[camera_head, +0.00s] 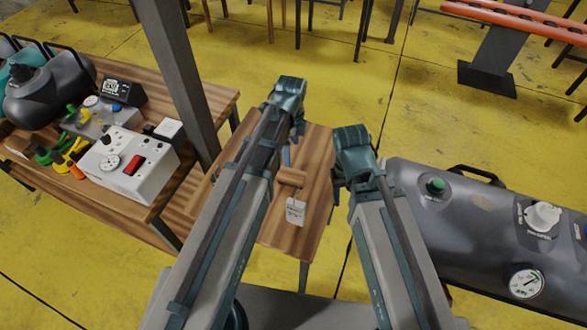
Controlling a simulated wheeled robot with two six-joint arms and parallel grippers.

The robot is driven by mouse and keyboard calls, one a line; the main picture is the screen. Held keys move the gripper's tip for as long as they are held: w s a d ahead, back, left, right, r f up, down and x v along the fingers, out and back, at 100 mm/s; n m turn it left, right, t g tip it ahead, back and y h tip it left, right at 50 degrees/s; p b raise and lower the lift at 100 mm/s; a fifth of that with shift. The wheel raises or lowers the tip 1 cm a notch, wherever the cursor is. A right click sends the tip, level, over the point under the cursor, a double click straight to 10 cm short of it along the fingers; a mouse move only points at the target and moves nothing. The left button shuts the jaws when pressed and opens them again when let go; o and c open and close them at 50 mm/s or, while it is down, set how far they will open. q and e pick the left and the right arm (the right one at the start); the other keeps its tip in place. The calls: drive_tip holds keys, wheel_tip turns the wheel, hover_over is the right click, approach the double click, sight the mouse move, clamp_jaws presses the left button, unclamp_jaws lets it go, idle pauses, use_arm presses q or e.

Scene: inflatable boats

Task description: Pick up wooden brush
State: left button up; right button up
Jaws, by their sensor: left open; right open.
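A brown wooden block-shaped thing, likely the wooden brush (292,178), lies on a small wooden table (318,170) in the middle of the head view. A white tag (295,211) lies beside it, on its near side. My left gripper (288,154) hangs below the teal wrist and is mostly hidden behind my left arm. It appears just beyond the brush; I cannot tell the exact gap. My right gripper (337,190) is at the table's right edge, largely covered by my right arm, to the right of the brush. Both are open and show nothing held.
A wooden bench (190,190) at left carries a white control box (130,165), coloured fittings and a dark pump-like device (45,98). A large grey tank (480,235) with gauges is at right. Yellow floor lies beyond.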

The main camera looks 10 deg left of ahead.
sight(291, 174)
use_arm(q)
drive_tip(key=shift+s+f+b, duration=0.2)
drive_tip(key=shift+f+b, duration=6.75)
drive_tip(key=shift+b, duration=0.05)
drive_tip(key=shift+r, duration=0.1)
drive_tip(key=c, duration=1.5)
wheel_tip(291, 174, up, 10)
drive_tip(key=p, duration=1)
